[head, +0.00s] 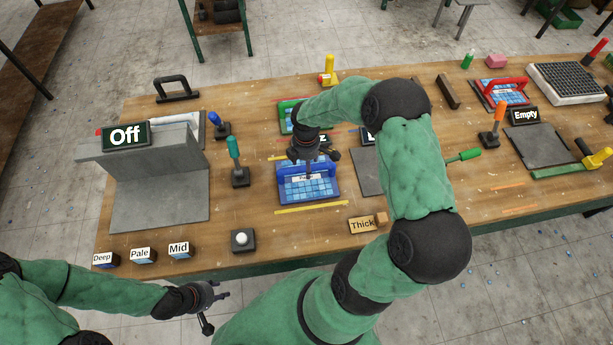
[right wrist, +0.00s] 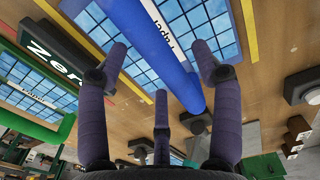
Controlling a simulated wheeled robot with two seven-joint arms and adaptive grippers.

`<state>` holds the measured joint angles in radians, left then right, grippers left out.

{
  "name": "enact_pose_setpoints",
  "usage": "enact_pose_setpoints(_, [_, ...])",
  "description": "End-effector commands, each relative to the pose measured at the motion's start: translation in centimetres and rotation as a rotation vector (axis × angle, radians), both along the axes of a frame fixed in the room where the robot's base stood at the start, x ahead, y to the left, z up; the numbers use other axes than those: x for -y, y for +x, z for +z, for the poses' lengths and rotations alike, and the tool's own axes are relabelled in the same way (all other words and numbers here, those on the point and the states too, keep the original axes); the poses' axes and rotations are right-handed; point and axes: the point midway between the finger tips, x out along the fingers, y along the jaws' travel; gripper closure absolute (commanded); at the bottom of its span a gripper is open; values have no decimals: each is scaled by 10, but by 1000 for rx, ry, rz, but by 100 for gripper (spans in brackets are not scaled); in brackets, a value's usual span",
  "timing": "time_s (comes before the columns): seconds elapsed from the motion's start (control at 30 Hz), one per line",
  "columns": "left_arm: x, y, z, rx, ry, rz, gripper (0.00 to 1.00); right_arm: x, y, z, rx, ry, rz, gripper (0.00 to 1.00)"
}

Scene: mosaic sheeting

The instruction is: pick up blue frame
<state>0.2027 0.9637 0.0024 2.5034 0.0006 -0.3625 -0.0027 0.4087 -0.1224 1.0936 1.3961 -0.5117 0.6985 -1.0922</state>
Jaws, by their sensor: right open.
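The blue frame (head: 325,197) lies on the wooden workbench, holding a sheet of blue tiles and a small white label. My right gripper (head: 310,158) is directly above it and hides part of it. In the right wrist view, the frame's thick blue bar (right wrist: 142,37) runs diagonally between my spread fingers (right wrist: 158,52). The fingers are open, and I cannot tell whether any touches the bar. My left gripper (head: 216,308) is open and empty in front of the bench, at lower left, away from the frame.
A green frame (head: 286,115) lies behind the blue one, partly hidden by my right arm. A teal-handled lever (head: 235,160) stands left. A grey stand with an "Off" sign (head: 125,136), a white button (head: 241,239) and a "Thick" block (head: 362,225) are nearby.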

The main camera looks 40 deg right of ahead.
Motion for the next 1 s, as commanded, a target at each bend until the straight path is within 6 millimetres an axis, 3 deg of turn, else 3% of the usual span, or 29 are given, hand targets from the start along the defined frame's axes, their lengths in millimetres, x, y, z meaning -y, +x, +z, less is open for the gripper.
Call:
enact_pose_setpoints(0.17, [0, 0, -1, 0, 0, 0, 60, 0, 0, -18, 0, 0, 0, 34])
enact_pose_setpoints(0.43, [0, 0, -1, 0, 0, 0, 60, 1, 1, -20, 2, -1, 0, 34])
enact_pose_setpoints(0.67, [0, 0, -1, 0, 0, 0, 60, 1, 1, -20, 2, -1, 0, 99])
enact_pose_setpoints(1.0, [0, 0, -1, 0, 0, 0, 60, 1, 1, -19, 3, -1, 0, 100])
